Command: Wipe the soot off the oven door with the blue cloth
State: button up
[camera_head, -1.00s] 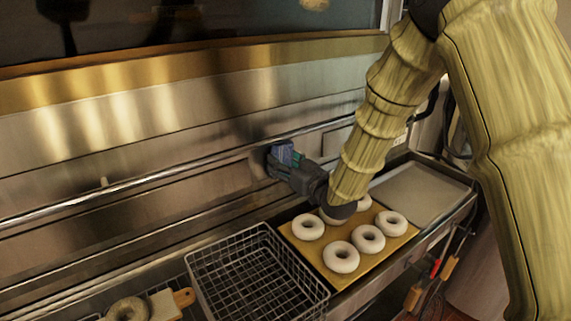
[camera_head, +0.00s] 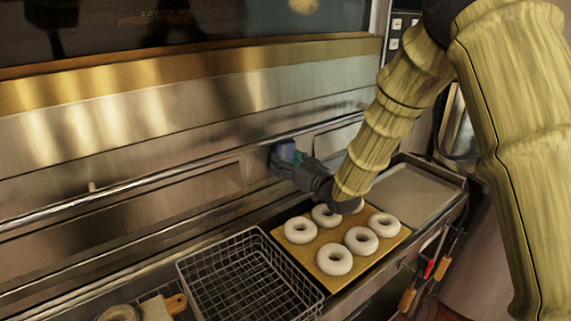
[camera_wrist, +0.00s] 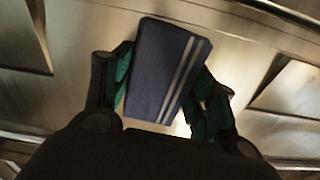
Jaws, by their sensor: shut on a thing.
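My gripper (camera_head: 282,158) is at the steel oven door (camera_head: 190,200), just below the long horizontal handle bar. It is shut on the blue cloth (camera_wrist: 158,75), a folded dark blue pad with two pale grey stripes. In the wrist view my gripper (camera_wrist: 165,82) has a green-padded finger on each side of the cloth. In the head view only a small bit of the cloth (camera_head: 287,150) shows between the fingers. The cloth is against or very close to the door; contact cannot be made out. No soot is clearly visible; the cloth and gripper hide part of the door.
A handle bar (camera_head: 150,178) runs across the door above the gripper. Below stand a wire basket (camera_head: 250,275), a board (camera_head: 378,256) with several white bagels (camera_head: 335,259), and a bare metal tray (camera_head: 415,190) at right. A bagel on a small board (camera_head: 160,308) lies bottom left.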

aim_at(270, 161)
jog(key=shift+s+a, duration=0.1)
jog(key=shift+s+a+b, duration=0.2)
jog(key=shift+s+a, duration=0.35)
jog(key=shift+a, duration=0.25)
jog(key=shift+s+a+b, duration=0.2)
jog(key=shift+s+a, duration=0.35)
jog(key=shift+a, duration=0.2)
jog(key=shift+b+v, duration=0.4)
jog(key=shift+v, duration=2.55)
jog(key=shift+s+d, duration=0.1)
jog(key=v, duration=0.2)
jog(key=shift+s+d, duration=0.25)
jog(key=shift+s, duration=0.05)
